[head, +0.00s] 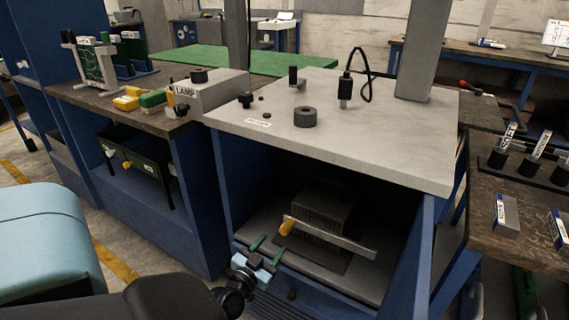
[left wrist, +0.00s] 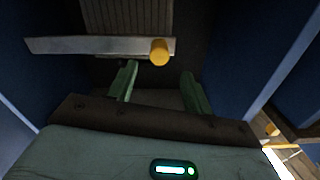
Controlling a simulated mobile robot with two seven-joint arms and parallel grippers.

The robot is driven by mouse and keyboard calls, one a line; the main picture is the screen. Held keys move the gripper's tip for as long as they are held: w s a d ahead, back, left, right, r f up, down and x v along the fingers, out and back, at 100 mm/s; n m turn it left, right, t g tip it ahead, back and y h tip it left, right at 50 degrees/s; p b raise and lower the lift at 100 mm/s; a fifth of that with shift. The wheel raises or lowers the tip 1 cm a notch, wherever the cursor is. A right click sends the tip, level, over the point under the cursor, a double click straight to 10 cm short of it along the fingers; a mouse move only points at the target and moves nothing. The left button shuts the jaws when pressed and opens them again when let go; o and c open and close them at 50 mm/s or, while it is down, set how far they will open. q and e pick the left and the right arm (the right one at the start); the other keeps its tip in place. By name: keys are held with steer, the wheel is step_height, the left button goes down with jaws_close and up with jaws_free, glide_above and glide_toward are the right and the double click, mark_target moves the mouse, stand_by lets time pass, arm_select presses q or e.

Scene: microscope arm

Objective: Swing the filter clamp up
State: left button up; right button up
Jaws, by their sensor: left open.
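The filter clamp looks to be the grey flat bar (head: 335,241) with a yellow knob (head: 287,227) at its left end, inside the open bay under the grey-topped bench. The bar lies nearly level across the front of a dark ribbed box (head: 325,205). My left gripper (head: 268,250) is open and empty at the mouth of the bay, just in front of the knob. In the left wrist view, the bar (left wrist: 85,46) and yellow knob (left wrist: 159,52) lie just beyond the green fingertips (left wrist: 160,74), with the knob between their lines. My right gripper does not show.
The grey bench top (head: 400,155) overhangs the bay, and blue side panels (head: 400,265) wall it in. A dark ring (head: 305,117) and other small parts stand on the top. A wooden bench (head: 525,225) with labelled tools stands at the right.

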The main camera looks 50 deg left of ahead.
mark_target(283, 232)
arm_select(q)
steer(key=b+x, duration=0.1)
steer(key=x, duration=0.5)
steer(key=shift+w+f, duration=0.1)
steer(key=shift+w, duration=0.2)
steer(key=shift+w+a+b, duration=0.15)
steer(key=shift+w+b, duration=0.2)
steer(key=shift+w, duration=0.05)
steer(key=c, duration=0.9)
jaws_close()
